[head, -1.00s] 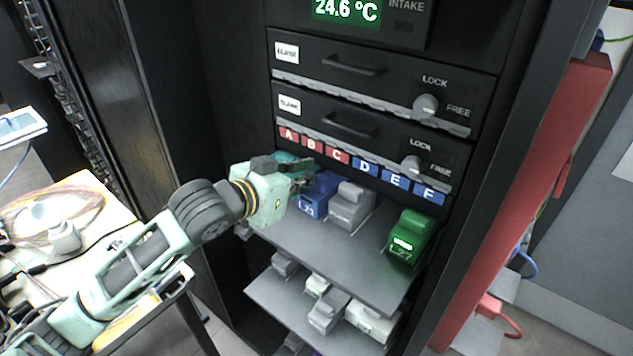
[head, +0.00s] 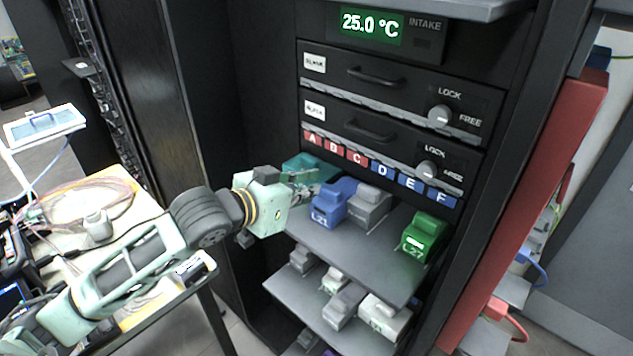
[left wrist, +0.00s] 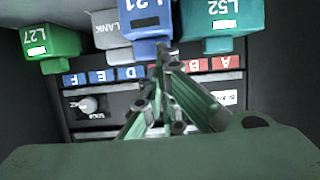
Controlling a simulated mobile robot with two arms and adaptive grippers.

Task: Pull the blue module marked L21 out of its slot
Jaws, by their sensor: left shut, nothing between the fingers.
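The blue module marked L21 (head: 333,203) sits on the upper grey shelf, between a teal module (head: 303,166) and a grey module (head: 369,206). In the left wrist view, which is upside down, L21 (left wrist: 147,18) is at the top centre and the teal module marked L52 (left wrist: 212,22) is at its right. My left gripper (head: 313,188) comes in from the left, in front of the teal module. Its fingers are shut and empty. In the left wrist view the fingertips (left wrist: 162,50) are close to L21's lower edge; contact is unclear. My right gripper is not in view.
A green module marked L27 (head: 424,237) sits at the shelf's right end. A lower shelf (head: 283,288) holds several grey and white modules. Two blank drawers with handles and lock knobs are above the A–F labels. A cluttered table (head: 130,190) stands at the left.

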